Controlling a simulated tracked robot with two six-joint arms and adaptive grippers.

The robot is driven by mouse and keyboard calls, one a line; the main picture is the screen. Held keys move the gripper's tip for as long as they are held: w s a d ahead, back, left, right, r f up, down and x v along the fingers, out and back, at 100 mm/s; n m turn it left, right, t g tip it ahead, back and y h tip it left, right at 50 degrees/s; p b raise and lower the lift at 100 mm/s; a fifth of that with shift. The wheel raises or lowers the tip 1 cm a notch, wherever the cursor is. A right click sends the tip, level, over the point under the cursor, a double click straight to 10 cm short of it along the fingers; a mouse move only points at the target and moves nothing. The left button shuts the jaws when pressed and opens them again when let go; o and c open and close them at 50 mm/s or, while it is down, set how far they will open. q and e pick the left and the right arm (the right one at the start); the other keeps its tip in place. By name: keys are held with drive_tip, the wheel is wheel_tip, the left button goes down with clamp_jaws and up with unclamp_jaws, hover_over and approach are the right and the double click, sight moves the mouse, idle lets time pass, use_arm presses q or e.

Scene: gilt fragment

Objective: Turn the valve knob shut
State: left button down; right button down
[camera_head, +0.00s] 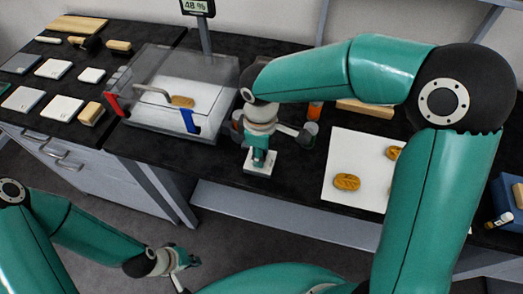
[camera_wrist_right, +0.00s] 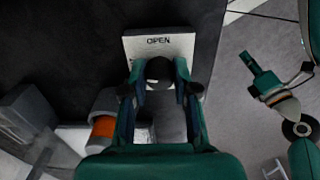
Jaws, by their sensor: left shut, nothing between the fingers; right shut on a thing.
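The valve plate (camera_head: 262,170) is a small white block near the bench's front edge, below my right gripper (camera_head: 259,157). In the right wrist view the plate (camera_wrist_right: 184,46) shows the word OPEN. A dark round knob (camera_wrist_right: 159,70) sits at its front, between my right fingers. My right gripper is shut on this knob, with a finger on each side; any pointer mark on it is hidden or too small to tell. My left gripper (camera_head: 186,263) is shut and empty, low in front of the bench and well away from the valve.
A clear box (camera_head: 185,75) with a gilt piece (camera_head: 183,101) inside and red and blue clips stands left of the valve. A white sheet (camera_head: 345,155) with gilt fragments lies to the right. Orange-labelled jars (camera_head: 315,109) stand behind the valve. Pale tiles (camera_head: 53,69) lie far left.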

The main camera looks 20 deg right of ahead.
drive_tip(key=shift+n, duration=1)
drive_tip(key=c, duration=0.9)
unclamp_jaws()
wheel_tip(320, 180, up, 12)
drive_tip(key=shift+s+f, duration=0.1)
drive_tip(key=shift+s, duration=0.05)
